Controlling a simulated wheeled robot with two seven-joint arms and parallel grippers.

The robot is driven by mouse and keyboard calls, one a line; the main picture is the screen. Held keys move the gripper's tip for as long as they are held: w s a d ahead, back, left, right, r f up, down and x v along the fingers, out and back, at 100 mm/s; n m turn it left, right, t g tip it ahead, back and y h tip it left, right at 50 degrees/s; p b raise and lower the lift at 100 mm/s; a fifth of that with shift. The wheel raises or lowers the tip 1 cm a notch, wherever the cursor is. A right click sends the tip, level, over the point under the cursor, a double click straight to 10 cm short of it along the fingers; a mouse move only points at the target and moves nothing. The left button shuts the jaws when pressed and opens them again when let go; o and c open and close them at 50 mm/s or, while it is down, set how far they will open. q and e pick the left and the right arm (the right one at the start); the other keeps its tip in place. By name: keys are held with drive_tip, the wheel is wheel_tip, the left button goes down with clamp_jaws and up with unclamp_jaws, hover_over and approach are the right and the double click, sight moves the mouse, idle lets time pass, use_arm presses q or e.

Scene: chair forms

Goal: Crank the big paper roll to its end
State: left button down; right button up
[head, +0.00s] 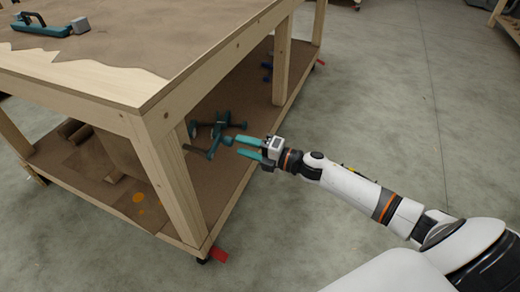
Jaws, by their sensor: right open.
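A teal crank (217,130) with several arms and knobs sits under the wooden table, above the lower shelf. A big brown paper roll (122,150) seems to lie to its left, partly hidden behind the table's front leg. My right gripper (238,147) reaches in from the right, with its two teal fingers apart. The fingertips are close to the crank's nearest knob, at the table's right side. I cannot tell whether they touch it. Nothing shows between the fingers. My left gripper is out of view.
The wooden table (125,101) has a brown top with a teal and grey tool (48,25) on it. Its front leg (170,185) stands left of the crank.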

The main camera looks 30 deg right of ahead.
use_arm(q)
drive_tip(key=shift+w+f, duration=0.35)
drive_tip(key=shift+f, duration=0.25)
use_arm(e)
drive_tip(key=v, duration=0.5)
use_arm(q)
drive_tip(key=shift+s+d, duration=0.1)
